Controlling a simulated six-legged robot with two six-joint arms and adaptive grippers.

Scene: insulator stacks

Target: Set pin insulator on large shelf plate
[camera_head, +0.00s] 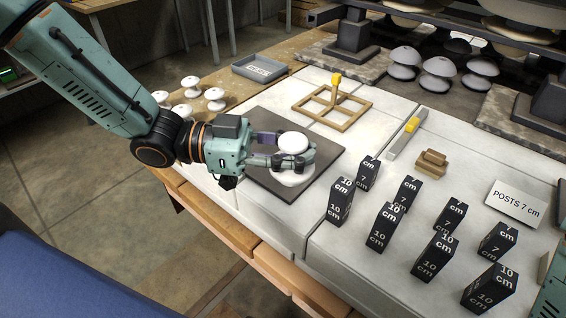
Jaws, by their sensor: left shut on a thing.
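A white pin insulator (293,142) stands upright over a dark square plate (262,122), which appears to be the large shelf plate. The plate lies flat on the white slab surface. My left gripper (292,160) comes in from the left and is shut on the insulator around its middle. The insulator's rounded top shows above the fingers and its wider white lower part shows below them. Whether its base touches the plate is hard to tell. My right gripper is not in view.
Several black 7 cm and 10 cm posts (384,226) stand to the right. A wooden frame with a yellow handle (336,82) lies behind the plate. More white insulators (214,98) and a grey tray (259,67) are at the back left. A "POSTS 7 cm" card (515,204) lies at right.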

